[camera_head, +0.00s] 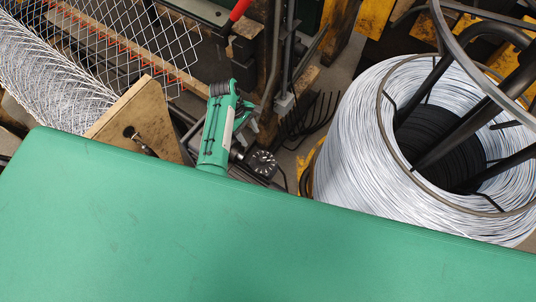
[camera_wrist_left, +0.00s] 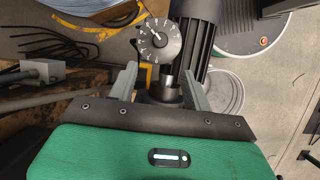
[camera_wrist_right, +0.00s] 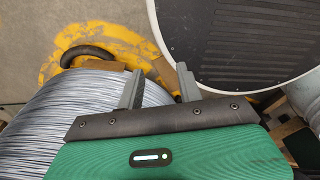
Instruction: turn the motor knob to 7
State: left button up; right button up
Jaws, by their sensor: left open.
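The motor knob (camera_wrist_left: 159,41) is a round black dial with white marks around its rim and a pale pointer. In the left wrist view the pointer slants toward the upper left; I cannot read its number surely. The knob also shows in the head view (camera_head: 262,162). My left gripper (camera_head: 245,129) is beside the knob, up and left of it in the head view. In the left wrist view its fingers (camera_wrist_left: 160,76) are apart and empty, with the knob beyond them. My right gripper (camera_wrist_right: 157,80) is open and empty beside the wire coil.
A big coil of silver wire (camera_head: 360,140) stands at the right, with black bars above it. Woven chainlink mesh (camera_head: 50,75) lies at the upper left. A grey box on a post (camera_head: 284,103) is near the left gripper. A green surface of mine covers the foreground.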

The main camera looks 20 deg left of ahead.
aim_at(262, 157)
pick_arm(q)
jog(key=x, duration=1.3)
jog(key=shift+d+f+p, duration=0.15)
jog(key=shift+f+p, duration=0.05)
jog(key=shift+p, duration=0.1)
jog(key=c, duration=1)
